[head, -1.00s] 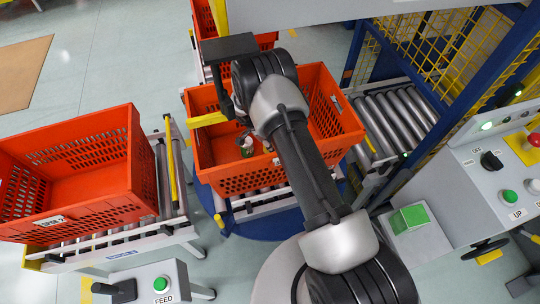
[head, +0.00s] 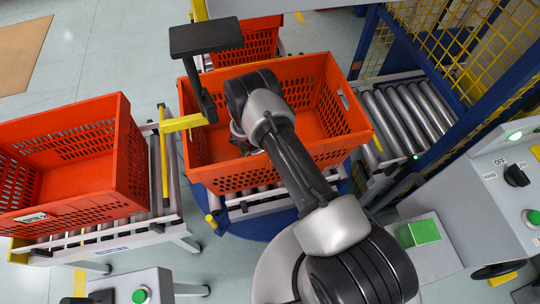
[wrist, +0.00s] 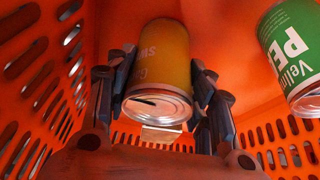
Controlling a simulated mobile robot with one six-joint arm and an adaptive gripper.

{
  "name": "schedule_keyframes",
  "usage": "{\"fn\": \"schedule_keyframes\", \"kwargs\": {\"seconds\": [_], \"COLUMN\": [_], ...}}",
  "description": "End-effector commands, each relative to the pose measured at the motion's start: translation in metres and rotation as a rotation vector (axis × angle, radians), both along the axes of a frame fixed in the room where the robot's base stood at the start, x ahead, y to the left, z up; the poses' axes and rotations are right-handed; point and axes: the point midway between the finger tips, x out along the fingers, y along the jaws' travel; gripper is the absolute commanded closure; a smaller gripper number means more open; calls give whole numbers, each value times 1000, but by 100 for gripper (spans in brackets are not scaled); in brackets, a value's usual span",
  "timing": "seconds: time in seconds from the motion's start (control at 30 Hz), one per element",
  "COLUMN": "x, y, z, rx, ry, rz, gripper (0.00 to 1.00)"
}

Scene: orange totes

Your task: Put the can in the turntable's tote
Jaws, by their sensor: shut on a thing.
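An ochre-yellow can (wrist: 162,58) is between the fingers of my gripper (wrist: 163,78) in the wrist view, its metal end toward the camera. The gripper is shut on it. A green and white can (wrist: 293,55) is at the right of that view, apart from the gripper. Orange walls surround both cans. In the head view, my gripper (head: 238,133) is low inside the turntable's orange tote (head: 345,105), mostly hidden by my wrist. Neither can is clear there. The tote stands on rollers above the blue turntable (head: 262,224).
Another orange tote (head: 125,150), empty where visible, stands on the left conveyor. A further orange tote (head: 262,35) is behind. A roller conveyor (head: 405,118) and yellow mesh guard (head: 450,45) are at the right. A control panel (head: 505,195) stands at the right edge.

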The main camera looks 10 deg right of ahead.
Motion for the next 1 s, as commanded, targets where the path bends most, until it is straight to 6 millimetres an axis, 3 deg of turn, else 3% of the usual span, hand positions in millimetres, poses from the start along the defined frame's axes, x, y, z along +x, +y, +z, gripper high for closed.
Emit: {"fn": "schedule_keyframes", "kwargs": {"seconds": [0.33, 0.37, 0.63, 1.0], "x": [1, 0, 0, 0], "y": [0, 0, 0, 0], "z": [-4, -3, -2, 0], "rx": [-1, 0, 0, 0], "ry": [-1, 0, 0, 0], "rz": [0, 0, 1, 1], "gripper": [91, 49, 31, 31]}}
